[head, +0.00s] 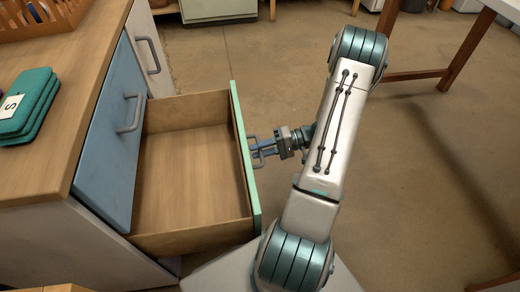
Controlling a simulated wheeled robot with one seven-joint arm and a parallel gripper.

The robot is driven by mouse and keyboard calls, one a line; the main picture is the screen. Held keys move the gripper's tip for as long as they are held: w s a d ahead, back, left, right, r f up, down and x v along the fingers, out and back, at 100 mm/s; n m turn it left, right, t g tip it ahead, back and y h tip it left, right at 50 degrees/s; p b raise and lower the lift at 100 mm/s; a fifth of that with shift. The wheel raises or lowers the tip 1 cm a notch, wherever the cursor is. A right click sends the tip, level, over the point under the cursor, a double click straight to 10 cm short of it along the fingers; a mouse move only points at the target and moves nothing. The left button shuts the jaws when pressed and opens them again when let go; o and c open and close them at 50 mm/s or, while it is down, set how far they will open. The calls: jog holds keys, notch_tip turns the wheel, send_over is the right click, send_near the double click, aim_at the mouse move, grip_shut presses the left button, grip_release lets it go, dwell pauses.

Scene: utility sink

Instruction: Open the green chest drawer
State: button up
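The green chest drawer is pulled far out of the chest, and its green front (244,155) faces right, towards my arm. The open drawer's wooden inside (190,172) is bare and empty. Its grey handle (253,137) is on the outer face of the front. My gripper (262,149) is at this handle, with its fingers reaching it from the right. The fingers and handle overlap and are small in the picture, so I cannot tell whether the fingers are closed on it.
A blue drawer front (113,135) with a grey handle is shut above the open drawer. On the wooden top (62,165) lie stacked green packets (30,100) and an orange basket (45,22). A white table with wooden legs (466,48) stands at right. The floor between is clear.

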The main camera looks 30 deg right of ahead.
jog(key=shift+d, duration=0.15)
jog(key=p+v, duration=0.3)
jog(key=v, duration=1)
jog(key=shift+d, duration=0.25)
jog(key=shift+s+r, duration=0.1)
jog(key=w+a+r+n+g+h+p, duration=0.1)
jog(key=a+r+g+h+p, duration=0.1)
jog(key=a+r+p, duration=0.5)
jog(key=a+r+g+h+p, duration=0.2)
jog(key=r+g, duration=0.1)
jog(key=r, duration=0.8)
jog(key=w+a+r+n+g+h+p, duration=0.1)
jog(key=a+r+g+h+p, duration=0.15)
jog(key=a+r+p, duration=0.45)
jog(key=s+a+r+t+h+p, duration=0.1)
jog(key=s+a+r+h+p, duration=0.1)
jog(key=r+p, duration=0.3)
jog(key=s+a+r+n+t+h+p, duration=0.1)
jog(key=s+a+r+t+h+p, duration=0.1)
jog(key=r, duration=1.2)
jog(key=s+a+r+t+h+p, duration=0.2)
jog(key=s+a+r+h+p, duration=0.2)
jog(key=a+r+p, duration=0.2)
notch_tip(320, 180, up, 4)
jog(key=shift+s+a+f+n+p, duration=0.1)
jog(key=shift+s+a+n+p, duration=0.25)
jog(key=shift+p, duration=0.7)
